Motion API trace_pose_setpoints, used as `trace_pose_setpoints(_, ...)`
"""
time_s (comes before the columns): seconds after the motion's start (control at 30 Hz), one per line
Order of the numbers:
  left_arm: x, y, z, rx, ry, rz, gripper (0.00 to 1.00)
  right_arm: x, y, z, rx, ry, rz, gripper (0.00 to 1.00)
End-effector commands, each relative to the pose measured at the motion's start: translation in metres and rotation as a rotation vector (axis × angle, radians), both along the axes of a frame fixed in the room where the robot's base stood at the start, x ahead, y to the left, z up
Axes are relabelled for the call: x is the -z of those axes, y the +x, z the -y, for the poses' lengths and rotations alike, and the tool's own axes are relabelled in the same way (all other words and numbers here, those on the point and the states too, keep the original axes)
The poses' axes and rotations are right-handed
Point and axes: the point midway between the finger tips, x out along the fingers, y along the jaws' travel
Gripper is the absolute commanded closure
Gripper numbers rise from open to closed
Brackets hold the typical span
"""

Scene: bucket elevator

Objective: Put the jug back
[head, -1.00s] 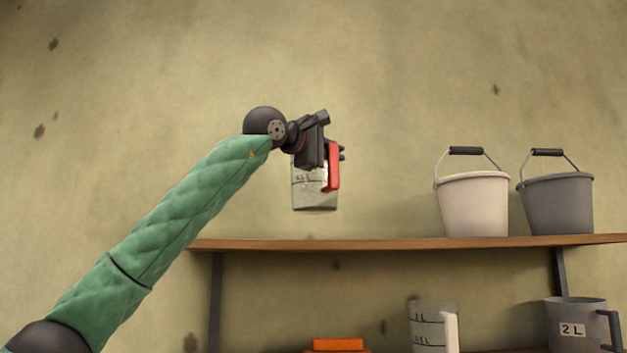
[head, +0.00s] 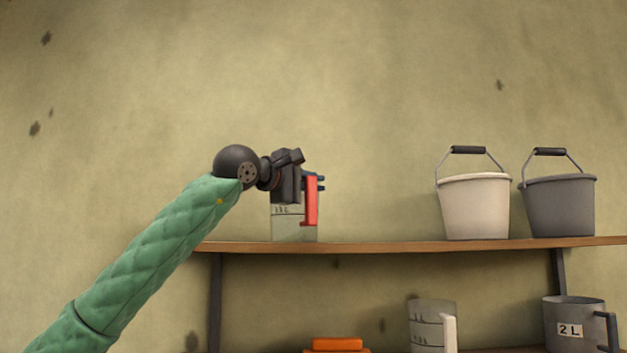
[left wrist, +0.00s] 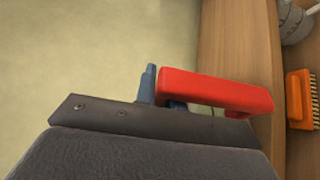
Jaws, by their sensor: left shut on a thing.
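The jug (head: 288,229) is a clear measuring jug with dark markings and a red handle. It is upright at the left part of the upper shelf (head: 380,246), its base at or just above the board; I cannot tell if it touches. My left gripper (head: 312,184) is shut on the red handle near its top. In the left wrist view the red handle (left wrist: 225,92) shows beside the gripper's blue fingertips (left wrist: 160,88), and the jug's body is hidden. My right gripper is in neither view.
A white bucket (head: 474,207) and a grey bucket (head: 560,207) stand at the right of the upper shelf. Below are a clear jug with a white handle (head: 428,325), a grey 2 L jug (head: 575,325) and an orange brush (head: 337,344). The shelf between jug and buckets is clear.

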Motion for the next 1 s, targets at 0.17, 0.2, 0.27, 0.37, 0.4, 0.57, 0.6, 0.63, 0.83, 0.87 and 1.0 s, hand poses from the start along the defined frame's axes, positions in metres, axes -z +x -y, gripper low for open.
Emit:
trace_pose_setpoints(0.17,0.0,-0.0003,0.0,0.0,0.0,0.001,1.0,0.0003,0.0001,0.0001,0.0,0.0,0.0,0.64)
trace_pose_setpoints(0.2,0.0008,-0.0001,0.0,0.0,-0.001,0.001,1.0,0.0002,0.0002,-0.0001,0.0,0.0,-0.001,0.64)
trace_pose_setpoints(0.27,0.0015,-0.0001,0.0,0.0,0.0,0.0,1.0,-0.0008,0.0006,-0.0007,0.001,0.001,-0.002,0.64)
trace_pose_setpoints(0.37,0.0016,0.0001,0.0001,0.0,0.0,0.0,0.8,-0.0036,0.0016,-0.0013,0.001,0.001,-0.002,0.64)
trace_pose_setpoints(0.4,0.0016,0.0001,0.0001,0.0,0.0,0.0,0.72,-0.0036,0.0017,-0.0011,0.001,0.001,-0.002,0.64)
trace_pose_setpoints(0.57,0.0015,0.0001,0.0001,0.0,0.0,0.0,0.68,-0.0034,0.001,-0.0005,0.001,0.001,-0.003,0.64)
trace_pose_setpoints(0.6,0.0015,0.0001,0.0001,0.0,0.0,0.0,0.68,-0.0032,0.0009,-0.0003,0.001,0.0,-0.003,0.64)
trace_pose_setpoints(0.63,0.0015,0.0001,0.0001,0.0,0.0,0.0,0.68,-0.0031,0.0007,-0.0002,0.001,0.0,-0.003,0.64)
trace_pose_setpoints(0.83,-0.0007,0.0,0.0001,0.0,0.0,0.0,0.68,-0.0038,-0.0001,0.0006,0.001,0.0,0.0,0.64)
trace_pose_setpoints(0.87,-0.0012,-0.0001,0.0,0.0,0.0,0.0,0.68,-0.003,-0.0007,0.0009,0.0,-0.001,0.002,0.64)
trace_pose_setpoints(1.0,0.0018,-0.0064,-0.0081,-0.002,0.001,0.001,0.68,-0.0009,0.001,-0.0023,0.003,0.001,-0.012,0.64)
